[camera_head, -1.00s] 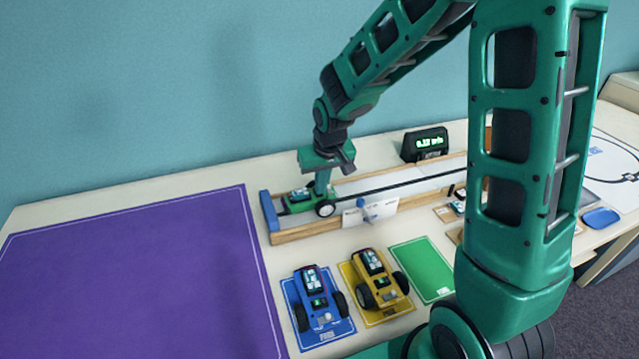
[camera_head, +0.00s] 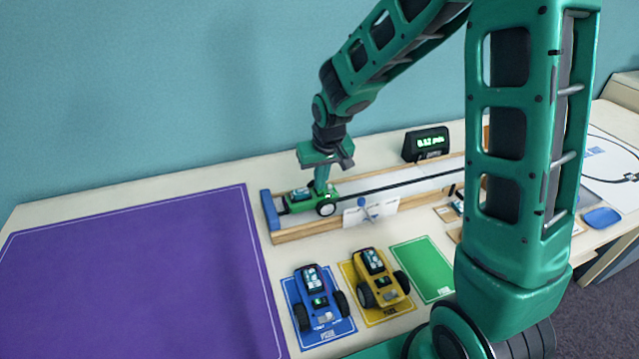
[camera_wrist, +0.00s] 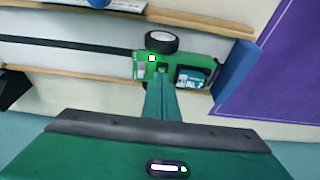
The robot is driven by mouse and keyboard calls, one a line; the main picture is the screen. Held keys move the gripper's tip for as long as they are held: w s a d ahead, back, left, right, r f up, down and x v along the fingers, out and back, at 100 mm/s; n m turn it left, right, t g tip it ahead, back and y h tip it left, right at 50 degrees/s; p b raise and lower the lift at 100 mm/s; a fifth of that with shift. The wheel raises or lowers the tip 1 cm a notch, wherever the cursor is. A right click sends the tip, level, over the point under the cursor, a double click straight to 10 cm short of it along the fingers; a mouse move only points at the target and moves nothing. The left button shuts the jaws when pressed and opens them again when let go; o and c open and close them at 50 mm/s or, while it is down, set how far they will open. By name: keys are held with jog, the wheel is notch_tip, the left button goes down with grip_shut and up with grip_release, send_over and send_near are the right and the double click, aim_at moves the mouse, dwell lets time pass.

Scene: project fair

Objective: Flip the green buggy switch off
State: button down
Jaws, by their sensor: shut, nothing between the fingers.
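The green buggy (camera_head: 311,203) stands in the wooden track, near the blue block at its left end. In the wrist view the green buggy (camera_wrist: 199,66) shows a wheel, a labelled battery block and a small white lit spot. My gripper (camera_head: 320,186) points down over the buggy with its fingers together and nothing held. In the wrist view the fingertips of my gripper (camera_wrist: 162,72) are at the buggy's top, close to the lit spot. I cannot tell if they touch it. The switch is too small to make out, and the fingers may cover it.
A blue buggy (camera_head: 318,300) and a yellow buggy (camera_head: 379,281) stand in front of the track, beside an empty green pad (camera_head: 424,269). A black display (camera_head: 425,143) stands behind the track. A purple mat (camera_head: 130,280) lies clear at left.

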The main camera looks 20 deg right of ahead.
jog(key=shift+r, duration=0.1)
jog(key=shift+r, duration=0.3)
jog(key=s+v, duration=0.1)
jog(key=v, duration=1.2)
jog(key=shift+s+f, duration=0.3)
jog(key=shift+s, duration=0.05)
jog(key=shift+d, duration=0.1)
